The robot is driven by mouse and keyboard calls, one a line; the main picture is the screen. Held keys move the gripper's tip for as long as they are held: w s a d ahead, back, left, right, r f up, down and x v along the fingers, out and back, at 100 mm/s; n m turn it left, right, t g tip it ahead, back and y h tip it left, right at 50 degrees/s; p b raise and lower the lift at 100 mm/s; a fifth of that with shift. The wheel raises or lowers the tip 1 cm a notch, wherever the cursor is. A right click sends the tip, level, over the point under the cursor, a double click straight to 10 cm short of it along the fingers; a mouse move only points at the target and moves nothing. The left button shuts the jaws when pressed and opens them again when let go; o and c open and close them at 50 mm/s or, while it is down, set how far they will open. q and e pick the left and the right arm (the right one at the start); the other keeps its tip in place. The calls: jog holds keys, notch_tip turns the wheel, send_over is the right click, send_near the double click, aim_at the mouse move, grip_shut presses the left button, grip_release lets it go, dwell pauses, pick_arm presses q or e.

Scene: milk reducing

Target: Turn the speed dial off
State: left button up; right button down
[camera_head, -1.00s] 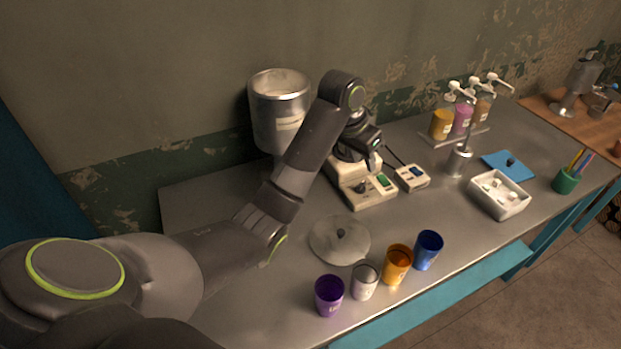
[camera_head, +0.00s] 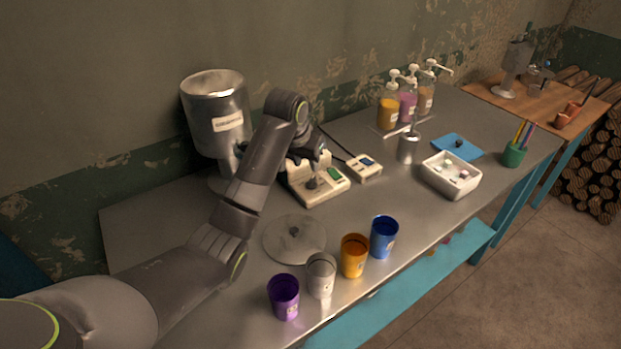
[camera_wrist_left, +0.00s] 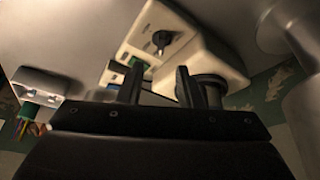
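The speed dial (camera_wrist_left: 161,39) is a dark knob on the sloped front panel of a cream machine (camera_wrist_left: 185,48) in the left wrist view. The cream machine also shows in the head view (camera_head: 325,190), with a dark knob and a green switch (camera_head: 334,173) on its front. My left gripper (camera_wrist_left: 160,68) is open and empty, its two dark fingers apart. It is close to the machine, with the dial beyond the fingertips; I see no contact. In the head view the left gripper (camera_head: 312,158) hangs over the machine, partly hidden by its own wrist. My right gripper is not in view.
A tall metal container (camera_head: 215,115) stands left of the machine. A small box with a blue display (camera_head: 364,167) sits to its right. A white tray (camera_head: 451,187) is farther right.

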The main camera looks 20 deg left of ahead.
aim_at(311, 180)
pick_arm(q)
jog(key=x, duration=0.8)
jog(key=shift+f, duration=0.15)
grip_shut()
